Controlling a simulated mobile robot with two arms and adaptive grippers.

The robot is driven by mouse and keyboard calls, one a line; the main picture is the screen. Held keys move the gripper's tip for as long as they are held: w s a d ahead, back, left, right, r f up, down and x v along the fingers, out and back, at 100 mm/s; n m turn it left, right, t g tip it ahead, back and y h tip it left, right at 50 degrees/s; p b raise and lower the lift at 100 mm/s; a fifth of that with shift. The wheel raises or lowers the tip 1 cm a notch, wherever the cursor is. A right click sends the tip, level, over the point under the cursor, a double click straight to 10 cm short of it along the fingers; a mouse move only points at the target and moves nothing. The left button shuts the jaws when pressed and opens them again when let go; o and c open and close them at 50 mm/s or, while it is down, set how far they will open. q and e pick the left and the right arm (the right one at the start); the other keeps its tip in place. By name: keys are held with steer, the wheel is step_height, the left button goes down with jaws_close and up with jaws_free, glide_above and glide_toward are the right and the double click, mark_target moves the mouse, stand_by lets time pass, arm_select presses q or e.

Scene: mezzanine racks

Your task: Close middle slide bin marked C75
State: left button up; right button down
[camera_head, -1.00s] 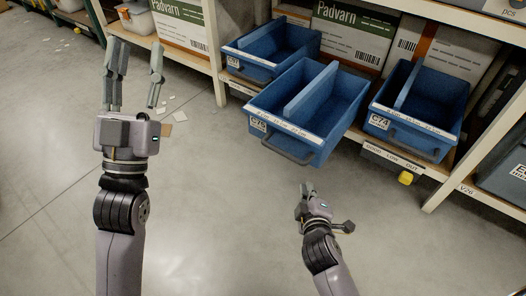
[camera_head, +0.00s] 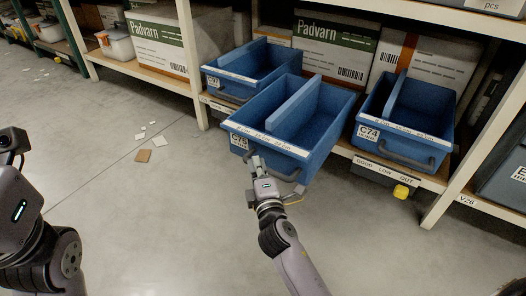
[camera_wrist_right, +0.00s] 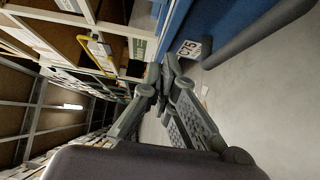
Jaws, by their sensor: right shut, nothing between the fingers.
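The middle blue slide bin marked C75 (camera_head: 325,118) sticks out past the shelf edge, further than the bins beside it. It has a divider, a white front strip and a dark handle. My right gripper (camera_head: 257,164) is shut and empty at its front face, by the label and the handle's left end. I cannot tell whether it touches. In the right wrist view, the closed fingertips (camera_wrist_right: 160,72) are below the blue bin front (camera_wrist_right: 213,18) and beside its label. My left arm is at the left edge, its fingers cut off.
A blue bin (camera_head: 228,82) is left of C75, and bin C74 (camera_head: 431,121) is right of it. Padvarn cartons (camera_head: 322,52) stand behind on the shelf. A yellow object (camera_head: 401,191) hangs under C74. Open floor lies left, with scraps (camera_head: 143,156).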

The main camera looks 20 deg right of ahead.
steer(key=shift+w+d, duration=0.9)
steer(key=shift+w, duration=0.3)
steer(key=shift+w+d, duration=0.85)
steer(key=shift+w, duration=0.3)
steer(key=shift+w+d, duration=0.1)
